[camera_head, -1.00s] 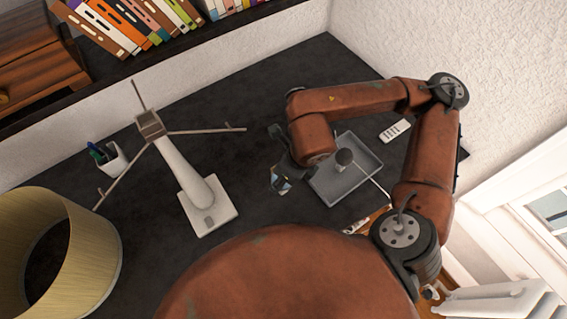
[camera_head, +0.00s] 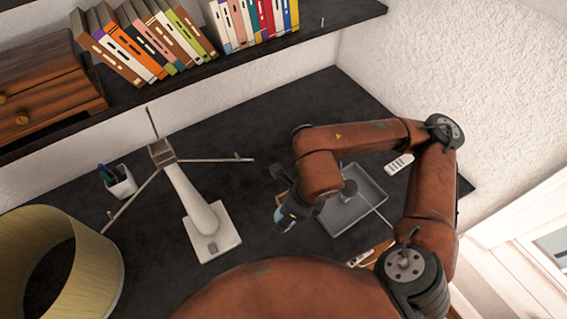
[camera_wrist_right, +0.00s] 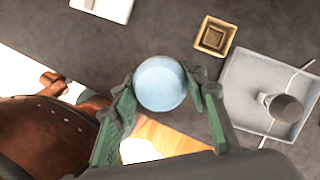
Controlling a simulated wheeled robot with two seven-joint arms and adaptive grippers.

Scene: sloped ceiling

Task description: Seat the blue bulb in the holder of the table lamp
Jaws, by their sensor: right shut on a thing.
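The table lamp stands upright on the dark desk, with a white square base (camera_head: 225,240), a pale stem and a boxy holder (camera_head: 162,152) with thin arms at its top. In the right wrist view, my right gripper (camera_wrist_right: 162,88) is shut on the blue bulb (camera_wrist_right: 160,82), whose round pale-blue end faces the camera. The gripper hides the bulb's other end. In the head view, my right gripper (camera_head: 285,214) is above the desk, right of the lamp base and lower than the holder in the picture. My left gripper is not in view.
A grey tray (camera_head: 372,222) with a rounded grey thing (camera_wrist_right: 286,107) lies right of the gripper. A small square wooden box (camera_wrist_right: 215,37) is nearby. A yellowish lampshade (camera_head: 95,275), a pen cup (camera_head: 121,184) and a remote (camera_head: 398,163) are on the desk. A bookshelf (camera_head: 245,60) runs behind.

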